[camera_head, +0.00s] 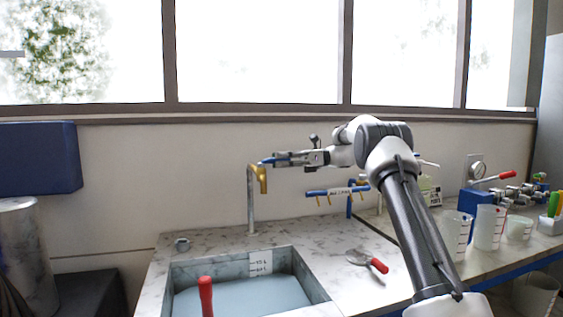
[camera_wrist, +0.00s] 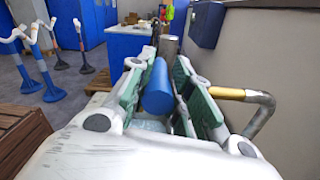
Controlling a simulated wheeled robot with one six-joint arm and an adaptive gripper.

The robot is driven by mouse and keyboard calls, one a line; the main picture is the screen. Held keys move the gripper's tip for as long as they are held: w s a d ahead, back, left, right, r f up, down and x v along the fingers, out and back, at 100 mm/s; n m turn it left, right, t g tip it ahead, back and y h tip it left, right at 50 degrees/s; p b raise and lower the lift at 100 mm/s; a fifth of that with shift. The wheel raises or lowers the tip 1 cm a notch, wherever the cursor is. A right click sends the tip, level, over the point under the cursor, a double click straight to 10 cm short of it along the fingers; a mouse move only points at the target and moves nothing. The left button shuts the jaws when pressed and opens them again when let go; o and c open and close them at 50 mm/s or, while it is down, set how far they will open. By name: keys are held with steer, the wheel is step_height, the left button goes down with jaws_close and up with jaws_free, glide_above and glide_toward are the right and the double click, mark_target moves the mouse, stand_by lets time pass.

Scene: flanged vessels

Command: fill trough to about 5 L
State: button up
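The trough (camera_head: 317,289) is a grey marbled basin sunk in the counter with pale blue water (camera_head: 245,299) in it. A white scale label (camera_head: 260,263) is on its back wall, with marks too small to read surely. The tap (camera_head: 251,205) has a grey upright pipe and a brass part at the top, which also shows in the wrist view (camera_wrist: 228,93). My gripper (camera_head: 270,160) is at the tap top. In the wrist view its green-padded fingers lie on both sides of a blue handle (camera_wrist: 158,88); whether they press on it is unclear. No stream is visible.
A red handle (camera_head: 206,296) stands at the trough's front. A red-handled tool (camera_head: 378,265) lies on the counter to the right. Several clear measuring cups (camera_head: 489,228) stand further right. A blue valve rack (camera_head: 338,192) is behind, and a blue box (camera_head: 38,158) hangs at left.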

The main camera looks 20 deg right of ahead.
steer(key=shift+o, duration=0.2)
steer(key=shift+w+r, duration=0.1)
steer(key=shift+r, duration=0.2)
steer(key=shift+d, duration=0.15)
